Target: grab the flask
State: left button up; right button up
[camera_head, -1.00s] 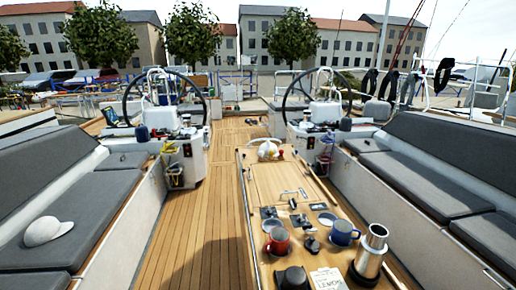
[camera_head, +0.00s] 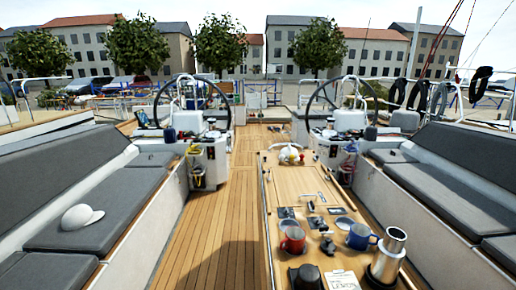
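The flask (camera_head: 389,255) is a silver metal cylinder with a dark lower part. It stands at the near right corner of the wooden cockpit table (camera_head: 290,205), leaning in the picture toward the upper right. A blue mug (camera_head: 361,237) is just to its left, and a white printed sheet (camera_head: 342,280) lies on its near left side. Neither of my grippers shows in the head view.
A red mug (camera_head: 292,240) and a dark rounded object (camera_head: 304,277) are also on the table. Grey cushioned benches run along both sides, with a white cap (camera_head: 81,217) on the left one. Two steering wheels stand beyond. The wooden deck (camera_head: 215,225) left of the table is clear.

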aim_at(389, 254)
jog(key=l+z, duration=0.25)
jog(key=z, duration=0.2)
jog(key=l+z, duration=0.25)
jog(key=z, duration=0.25)
jog(key=i, duration=0.05)
